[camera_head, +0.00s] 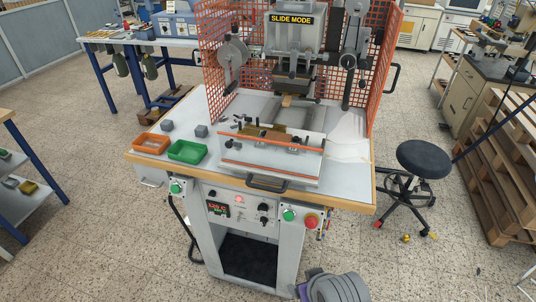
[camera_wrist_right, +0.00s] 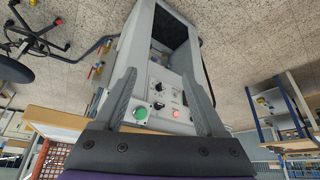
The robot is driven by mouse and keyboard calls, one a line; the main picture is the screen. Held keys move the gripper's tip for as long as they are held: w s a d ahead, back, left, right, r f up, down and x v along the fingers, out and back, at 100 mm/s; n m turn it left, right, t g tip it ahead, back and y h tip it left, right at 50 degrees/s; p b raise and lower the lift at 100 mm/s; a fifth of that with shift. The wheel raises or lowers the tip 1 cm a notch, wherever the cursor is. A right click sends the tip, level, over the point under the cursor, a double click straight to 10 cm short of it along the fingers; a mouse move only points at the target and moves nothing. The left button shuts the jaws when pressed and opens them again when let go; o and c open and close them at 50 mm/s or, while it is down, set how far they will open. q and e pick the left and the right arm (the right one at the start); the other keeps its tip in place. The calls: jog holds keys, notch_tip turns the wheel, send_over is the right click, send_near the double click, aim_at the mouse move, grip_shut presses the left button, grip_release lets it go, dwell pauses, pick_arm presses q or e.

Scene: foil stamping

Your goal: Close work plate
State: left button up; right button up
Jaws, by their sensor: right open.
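The work plate (camera_head: 235,158) is a pale slab with orange strips. It sits out at the front of the foil stamping machine's table, with a dark handle (camera_head: 267,184) on its front edge. A small fixture with brownish blocks (camera_head: 265,134) is on it. My right gripper (camera_wrist_right: 160,73) is open and empty in the right wrist view, which looks at the machine's front panel upside down. Part of my right arm shows low in the head view, in front of the machine and apart from the handle. My left gripper is not in view.
An orange tray (camera_head: 152,143), a green tray (camera_head: 188,151) and small grey blocks (camera_head: 201,131) lie left of the plate. Orange mesh guards (camera_head: 385,65) flank the stamping head (camera_head: 292,45). Green buttons (camera_head: 288,215) and a red knob (camera_head: 311,221) sit below. A stool (camera_head: 423,158) stands right.

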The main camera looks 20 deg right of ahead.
dwell(0.3)
jog(key=shift+w, duration=0.1)
jog(key=c, duration=0.3)
jog(key=shift+w+d+f+n+h, duration=0.1)
jog(key=shift+w+d+n+h, duration=0.05)
jog(key=shift+w+n+h, duration=0.2)
jog(key=shift+c, duration=0.4)
jog(key=n+t+h+b, duration=0.5)
jog(key=n+t+h, duration=0.3)
jog(key=n, duration=0.3)
send_near(264, 187)
jog(key=shift+y, duration=0.25)
jog(key=x, duration=1)
jog(key=shift+w+d+f+p, duration=0.25)
jog(key=shift+p, duration=0.05)
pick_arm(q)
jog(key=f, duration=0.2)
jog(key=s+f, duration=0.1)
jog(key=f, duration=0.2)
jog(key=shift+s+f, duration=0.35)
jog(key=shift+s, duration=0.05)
